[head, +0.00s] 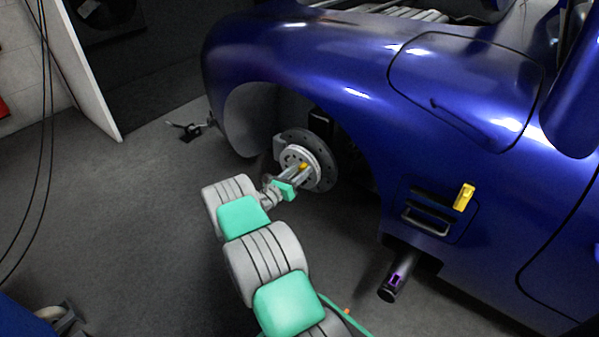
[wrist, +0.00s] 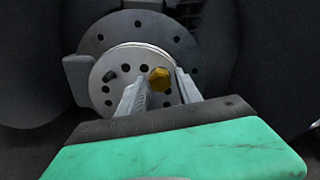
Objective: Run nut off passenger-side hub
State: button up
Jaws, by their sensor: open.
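The hub (head: 315,167) of the blue car shows bare in the wheel arch, with a dark drilled brake disc (head: 331,158) behind it. In the wrist view the silver hub face (wrist: 110,72) has a ring of dark holes. A gold hex nut (wrist: 159,78) sits at the hub face, right of its centre; it also shows in the head view (head: 303,166). My gripper (wrist: 157,82) is open at the hub, with its two fingers on either side of the nut. I cannot tell whether the fingers touch it.
The blue fender (head: 290,60) arches over the hub. A dark side pipe (head: 394,283) and a yellow object (head: 464,197) on the car's side lie to the right. Hanging cables (head: 45,130) are at the left. The grey floor (head: 120,220) left of my arm is mostly clear.

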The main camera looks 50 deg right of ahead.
jog(key=m+b, duration=0.2)
jog(key=m, duration=0.5)
jog(key=shift+f+b, duration=0.15)
jog(key=shift+b, duration=0.2)
jog(key=shift+m, duration=0.6)
jog(key=m, duration=1.5)
jog(key=shift+c, duration=0.4)
grip_shut()
